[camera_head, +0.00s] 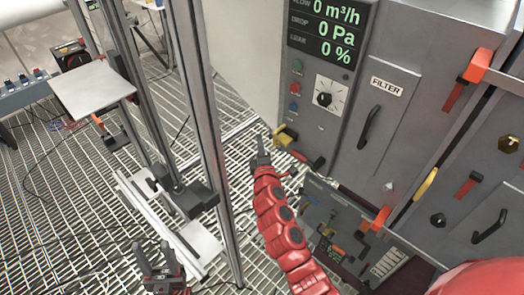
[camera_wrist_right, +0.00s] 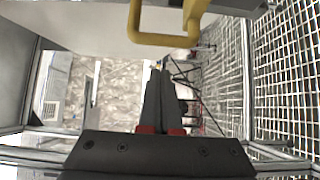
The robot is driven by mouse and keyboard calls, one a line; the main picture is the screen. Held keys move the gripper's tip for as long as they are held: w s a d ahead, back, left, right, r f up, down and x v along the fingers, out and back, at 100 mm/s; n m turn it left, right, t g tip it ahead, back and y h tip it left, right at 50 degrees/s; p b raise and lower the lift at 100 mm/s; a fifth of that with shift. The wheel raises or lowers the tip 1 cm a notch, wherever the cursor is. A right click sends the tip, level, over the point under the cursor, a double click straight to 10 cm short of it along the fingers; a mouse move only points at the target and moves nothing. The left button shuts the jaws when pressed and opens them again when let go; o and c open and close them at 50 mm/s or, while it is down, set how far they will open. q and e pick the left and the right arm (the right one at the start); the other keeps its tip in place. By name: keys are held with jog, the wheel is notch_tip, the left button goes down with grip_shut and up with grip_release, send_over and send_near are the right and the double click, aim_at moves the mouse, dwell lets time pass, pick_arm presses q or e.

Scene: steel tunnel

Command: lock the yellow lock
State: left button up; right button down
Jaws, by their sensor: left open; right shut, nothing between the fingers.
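The yellow lock (camera_head: 284,136) sits at the lower left edge of the grey cabinet in the head view. In the right wrist view it shows as a bent yellow bar (camera_wrist_right: 165,40) joined to a block at the top of the picture. My right gripper (camera_head: 262,150) is shut and empty, just left of and slightly below the lock. My left gripper (camera_head: 160,262) is open and empty, low over the grating at the bottom left.
The cabinet has a FILTER door (camera_head: 385,115), a display (camera_head: 330,30) and a dial (camera_head: 326,97). Orange latches with red handles (camera_head: 478,66) and a yellow bar (camera_head: 425,184) are at its right. A metal post (camera_head: 205,120) stands between my grippers. A small plate (camera_head: 92,90) is at left.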

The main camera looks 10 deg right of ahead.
jog(key=d+p, duration=0.1)
jog(key=d, duration=0.2)
jog(key=shift+s+p, duration=0.4)
jog(key=s+d, duration=0.2)
jog(key=s, duration=0.1)
jog(key=shift+d, duration=0.1)
dwell(0.3)
jog(key=shift+w, duration=0.1)
